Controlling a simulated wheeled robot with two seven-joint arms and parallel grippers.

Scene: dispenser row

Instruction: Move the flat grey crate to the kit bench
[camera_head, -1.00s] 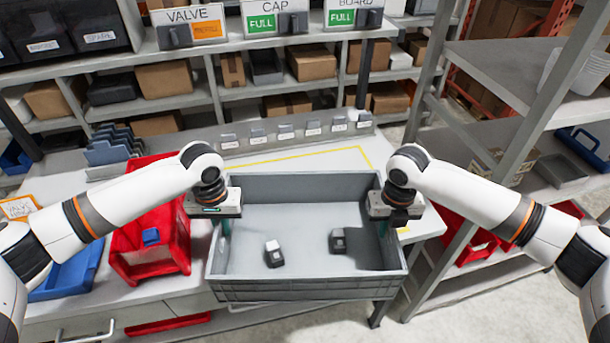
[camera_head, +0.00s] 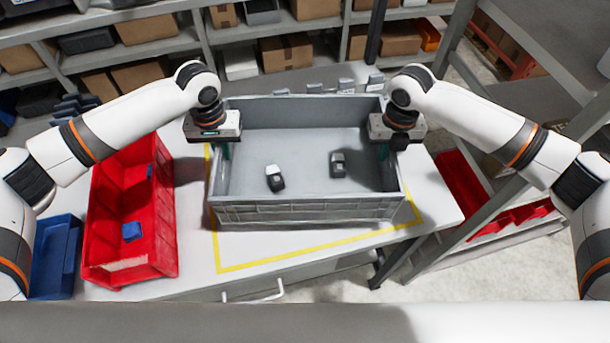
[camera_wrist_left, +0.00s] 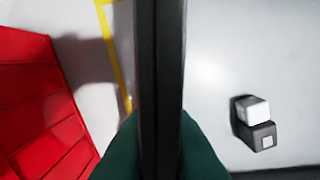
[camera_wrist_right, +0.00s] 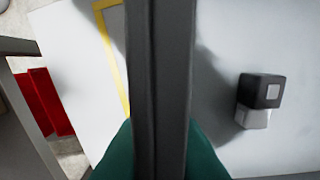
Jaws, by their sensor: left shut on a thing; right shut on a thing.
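The flat grey crate (camera_head: 310,213) is in the middle of the head view, over the white bench (camera_head: 190,255) and within its yellow outline (camera_head: 300,260). I cannot tell whether its base touches the bench. Two small grey-and-white parts lie in it, one at the left (camera_head: 275,178) and one at the right (camera_head: 338,164). My left gripper (camera_head: 222,148) is shut on the crate's left wall, which shows edge-on in the left wrist view (camera_wrist_left: 160,70). My right gripper (camera_head: 385,148) is shut on the right wall, also edge-on in the right wrist view (camera_wrist_right: 160,70).
A red bin (camera_head: 150,268) with blue parts stands on the bench left of the crate, and a blue bin (camera_head: 55,255) is beside it. Shelves with cardboard boxes (camera_head: 287,53) stand behind. A grey rack (camera_head: 470,205) with red bins stands close at the right.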

